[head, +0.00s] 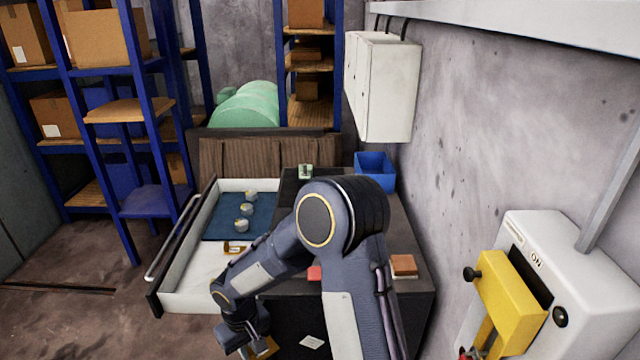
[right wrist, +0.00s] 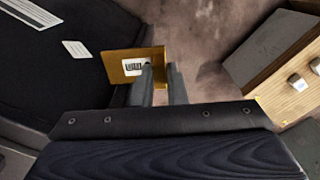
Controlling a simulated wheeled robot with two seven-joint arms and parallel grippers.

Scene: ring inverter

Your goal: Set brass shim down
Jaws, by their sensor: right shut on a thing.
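The brass shim (right wrist: 148,53) is a flat gold plate with a white barcode label. My right gripper (right wrist: 158,78) is shut on it near the plate's right side, as the right wrist view shows. In the head view, my right gripper (head: 246,350) is low at the bottom edge, in front of the dark cabinet. A small part of the shim (head: 266,347) shows beside it there. The shim is held in the air over the floor, clear of the drawer and the cabinet top. My left gripper is not in view.
On the dark cabinet top are a blue bin (head: 374,172), a red block (head: 314,273) and a brown block (head: 403,264). A yellow switch lever (head: 508,290) is at right.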

